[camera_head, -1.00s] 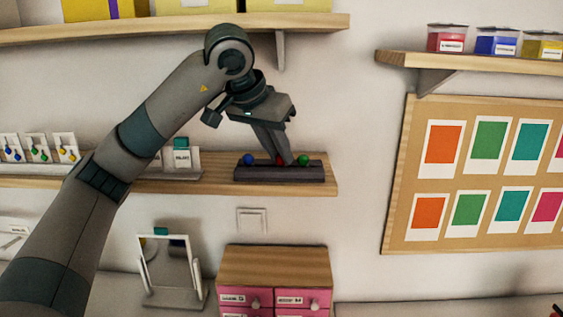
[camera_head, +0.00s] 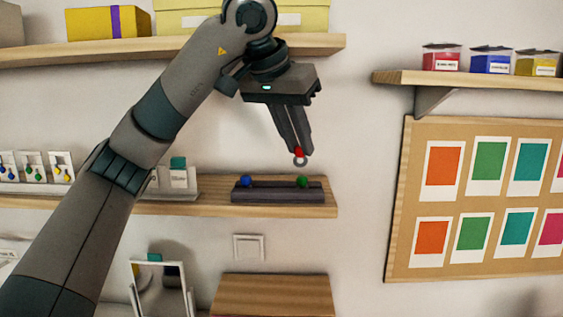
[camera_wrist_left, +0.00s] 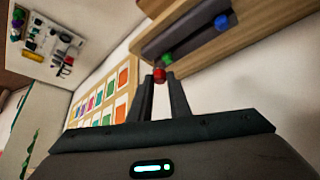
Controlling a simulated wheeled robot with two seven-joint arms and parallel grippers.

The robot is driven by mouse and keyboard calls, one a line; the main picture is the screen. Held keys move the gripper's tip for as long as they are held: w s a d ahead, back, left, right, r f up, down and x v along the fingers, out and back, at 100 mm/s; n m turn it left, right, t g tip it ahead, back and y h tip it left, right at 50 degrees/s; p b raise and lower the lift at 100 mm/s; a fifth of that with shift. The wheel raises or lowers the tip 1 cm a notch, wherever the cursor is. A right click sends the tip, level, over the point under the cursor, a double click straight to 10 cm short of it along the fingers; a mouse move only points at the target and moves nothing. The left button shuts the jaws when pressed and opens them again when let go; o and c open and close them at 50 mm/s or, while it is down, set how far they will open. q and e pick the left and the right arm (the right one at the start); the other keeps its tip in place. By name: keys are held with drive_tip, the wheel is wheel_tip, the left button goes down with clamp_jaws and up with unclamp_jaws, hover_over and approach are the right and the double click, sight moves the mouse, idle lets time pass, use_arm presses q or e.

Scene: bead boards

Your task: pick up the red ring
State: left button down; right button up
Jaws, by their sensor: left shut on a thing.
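The red ring (camera_head: 300,153) is between the fingertips of my left gripper (camera_head: 298,150), which is shut on it. It hangs in the air above the dark ring holder (camera_head: 278,195) on the lower shelf, with a pale round part showing below the red. In the left wrist view the red ring (camera_wrist_left: 159,75) sits between the tips of the gripper (camera_wrist_left: 159,80). A blue ring (camera_head: 246,181) and a green ring (camera_head: 303,181) stay in the holder, left and right of a bare middle. My right gripper is not in view.
The lower shelf (camera_head: 225,210) also bears cards with earrings and a small card stand (camera_head: 178,178) at the left. An upper shelf (camera_head: 160,41) with yellow boxes is close behind my arm. A board of coloured cards (camera_head: 430,265) hangs at the right.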

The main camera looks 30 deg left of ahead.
use_arm(q)
drive_tip(key=s+d+r+b, duration=0.1)
drive_tip(key=s+d+r, duration=0.1)
drive_tip(key=d, duration=0.3)
drive_tip(key=shift+d+r, duration=0.35)
drive_tip(key=shift+r, duration=0.45)
drive_tip(key=shift+s, duration=0.1)
